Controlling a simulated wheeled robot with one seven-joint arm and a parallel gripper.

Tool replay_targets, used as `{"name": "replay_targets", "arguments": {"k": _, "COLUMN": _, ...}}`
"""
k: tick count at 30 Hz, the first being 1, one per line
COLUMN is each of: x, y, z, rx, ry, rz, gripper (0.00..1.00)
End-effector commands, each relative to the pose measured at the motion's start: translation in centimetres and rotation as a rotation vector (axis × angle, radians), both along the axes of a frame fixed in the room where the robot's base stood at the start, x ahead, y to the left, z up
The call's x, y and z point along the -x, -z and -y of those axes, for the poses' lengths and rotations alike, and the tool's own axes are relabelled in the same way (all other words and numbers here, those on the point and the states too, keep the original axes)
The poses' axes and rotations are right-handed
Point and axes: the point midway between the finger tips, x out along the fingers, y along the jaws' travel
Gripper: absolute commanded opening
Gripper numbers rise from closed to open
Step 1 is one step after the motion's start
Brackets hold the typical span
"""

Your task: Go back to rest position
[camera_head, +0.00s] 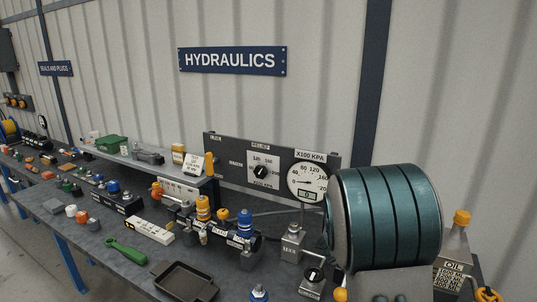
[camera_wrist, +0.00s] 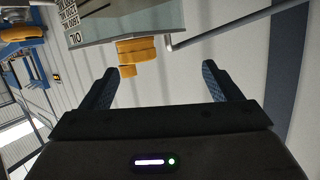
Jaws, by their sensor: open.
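My gripper (camera_wrist: 165,86) is open in the wrist view, with its two dark fingers spread apart and nothing between them. Beyond the fingertips hangs the yellow cap (camera_wrist: 136,52) of an oil container (camera_wrist: 125,20), seen upside down in that view. The gap between fingers and cap cannot be judged exactly, but they look apart. In the head view my gripper does not show. The oil container (camera_head: 452,268) with its yellow cap stands at the right there, partly behind a large teal ribbed cylinder (camera_head: 388,215).
A long workbench (camera_head: 95,245) holds a gauge panel (camera_head: 235,163), a manifold with yellow and blue couplers (camera_head: 228,230), a black tray (camera_head: 185,282), a green-handled tool (camera_head: 128,251) and many small fittings. A corrugated wall with a HYDRAULICS sign (camera_head: 232,61) stands behind.

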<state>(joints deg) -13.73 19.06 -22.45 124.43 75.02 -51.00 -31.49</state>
Motion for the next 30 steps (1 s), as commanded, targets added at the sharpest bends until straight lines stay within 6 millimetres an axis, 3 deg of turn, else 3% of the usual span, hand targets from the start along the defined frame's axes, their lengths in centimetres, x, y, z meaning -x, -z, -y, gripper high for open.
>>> {"name": "replay_targets", "arguments": {"k": 6, "x": -2.0, "y": -2.2, "z": -7.2, "rx": -0.245, "ry": -0.406, "rz": 0.034, "gripper": 0.84}}
{"name": "replay_targets", "arguments": {"k": 11, "x": -0.3, "y": -3.6, "z": -13.7, "rx": -0.391, "ry": -0.693, "rz": -0.03, "gripper": 0.84}}
{"name": "replay_targets", "arguments": {"k": 15, "x": 3.7, "y": -4.3, "z": -18.8, "rx": -0.478, "ry": -0.904, "rz": -0.154, "gripper": 0.84}}
{"name": "replay_targets", "arguments": {"k": 21, "x": 12.3, "y": -3.9, "z": -22.9, "rx": -0.529, "ry": -1.095, "rz": -0.431, "gripper": 0.84}}
{"name": "replay_targets", "arguments": {"k": 27, "x": 20.8, "y": -2.6, "z": -22.9, "rx": -0.511, "ry": -1.114, "rz": -0.727, "gripper": 0.84}}
{"name": "replay_targets", "arguments": {"k": 30, "x": 23.4, "y": -2.3, "z": -22.3, "rx": -0.494, "ry": -1.089, "rz": -0.825, "gripper": 0.84}}
